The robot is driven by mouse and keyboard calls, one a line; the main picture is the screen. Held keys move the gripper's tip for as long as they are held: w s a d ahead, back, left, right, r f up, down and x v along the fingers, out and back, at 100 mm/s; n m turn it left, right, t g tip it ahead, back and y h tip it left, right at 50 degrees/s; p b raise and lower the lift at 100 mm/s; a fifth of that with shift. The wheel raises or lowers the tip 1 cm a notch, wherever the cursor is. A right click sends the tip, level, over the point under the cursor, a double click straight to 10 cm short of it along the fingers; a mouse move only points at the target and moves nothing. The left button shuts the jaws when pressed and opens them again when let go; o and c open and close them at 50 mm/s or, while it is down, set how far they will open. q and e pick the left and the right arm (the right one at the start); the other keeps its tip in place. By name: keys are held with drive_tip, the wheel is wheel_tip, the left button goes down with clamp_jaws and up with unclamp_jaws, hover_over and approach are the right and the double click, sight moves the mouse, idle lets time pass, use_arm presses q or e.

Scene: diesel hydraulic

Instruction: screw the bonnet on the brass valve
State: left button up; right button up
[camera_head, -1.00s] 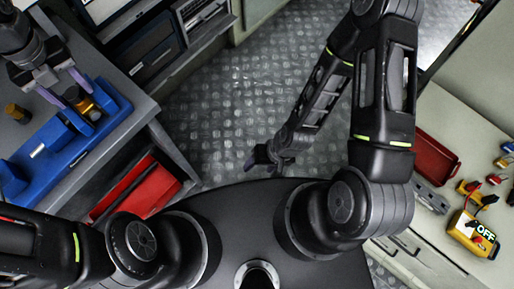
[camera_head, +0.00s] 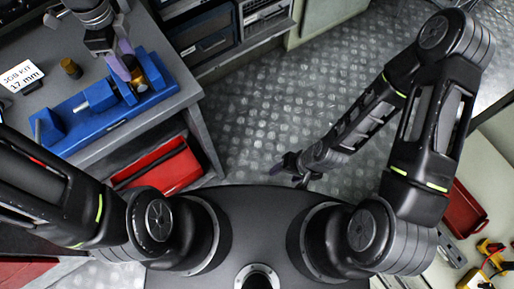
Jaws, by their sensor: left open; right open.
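The brass valve (camera_head: 138,83) sits upright in the blue vise-like fixture (camera_head: 88,124) on the bench at the left. A small dark brass cylinder (camera_head: 70,69), possibly the bonnet, stands on the bench top behind the fixture. My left gripper (camera_head: 127,65) points down just over the valve, with its purplish fingers open. The fingers partly hide the valve's top; I cannot tell whether they touch it. My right gripper (camera_head: 297,168) is open and empty, low over the floor in front of my base.
At right, a red tray (camera_head: 463,220) and a yellow meter (camera_head: 478,279) lie on another counter. Patterned floor (camera_head: 270,100) lies between.

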use_arm(q)
drive_tip(key=n, duration=0.5)
drive_tip(key=shift+n, duration=0.3)
drive_tip(key=n, duration=0.4)
drive_tip(key=shift+n, duration=0.4)
